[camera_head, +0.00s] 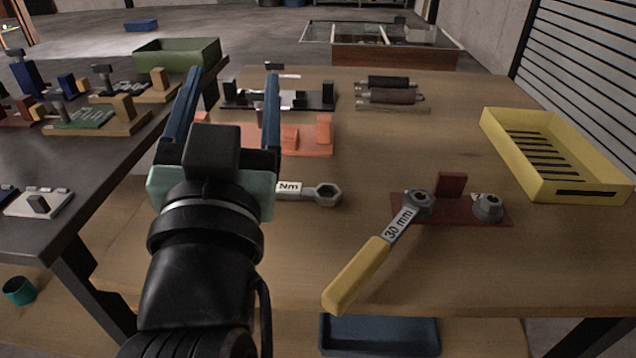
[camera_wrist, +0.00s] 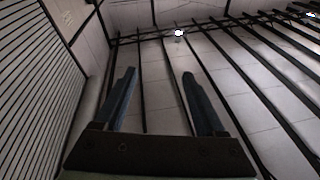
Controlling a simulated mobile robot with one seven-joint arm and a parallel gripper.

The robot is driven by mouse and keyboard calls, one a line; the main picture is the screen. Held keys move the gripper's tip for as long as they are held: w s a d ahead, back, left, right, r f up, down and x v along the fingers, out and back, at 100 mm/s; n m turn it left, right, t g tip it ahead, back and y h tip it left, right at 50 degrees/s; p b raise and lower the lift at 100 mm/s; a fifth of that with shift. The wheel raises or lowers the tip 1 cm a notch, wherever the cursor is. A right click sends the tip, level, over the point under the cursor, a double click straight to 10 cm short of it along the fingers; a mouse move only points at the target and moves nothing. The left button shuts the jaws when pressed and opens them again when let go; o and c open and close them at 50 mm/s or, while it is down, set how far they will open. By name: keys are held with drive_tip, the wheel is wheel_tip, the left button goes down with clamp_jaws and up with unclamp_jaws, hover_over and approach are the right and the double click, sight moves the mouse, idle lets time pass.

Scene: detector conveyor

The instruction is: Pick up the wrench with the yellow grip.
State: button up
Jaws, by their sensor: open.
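The wrench with the yellow grip (camera_head: 359,272) lies at the front right of the wooden table in the head view. Its yellow handle points toward the table's front edge. Its grey head sits at a nut on a dark red plate (camera_head: 451,209), and its shank is marked "30 mm". My gripper (camera_head: 228,95) is open and empty, raised over the left part of the table, to the left of the wrench and apart from it. In the wrist view, the two blue fingers (camera_wrist: 160,95) are spread with nothing between them. The wrench does not show there.
Another wrench (camera_head: 322,194), marked "Nm", lies partly hidden behind my gripper. A yellow tray (camera_head: 555,160) stands at the right, and an orange fixture (camera_head: 318,137) behind my gripper. A dark table (camera_head: 101,166) with several parts is at the left. The table's middle is clear.

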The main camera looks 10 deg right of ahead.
wheel_tip(320, 180, down, 6)
drive_tip(key=m+g+h+p, duration=0.2)
drive_tip(key=g+p, duration=0.2)
drive_tip(key=m+g+h+p, duration=0.5)
drive_tip(key=g+p, duration=0.4)
drive_tip(key=p, duration=0.1)
approach(367, 256)
drive_tip(key=x, duration=0.6)
drive_tip(key=shift+d+f, duration=0.2)
drive_tip(key=shift+f, duration=0.15)
drive_tip(key=shift+t+h, duration=0.3)
drive_tip(key=shift+x, duration=2.6)
drive_tip(key=shift+w+a, duration=0.1)
clamp_jaws()
drive_tip(key=shift+r, duration=0.1)
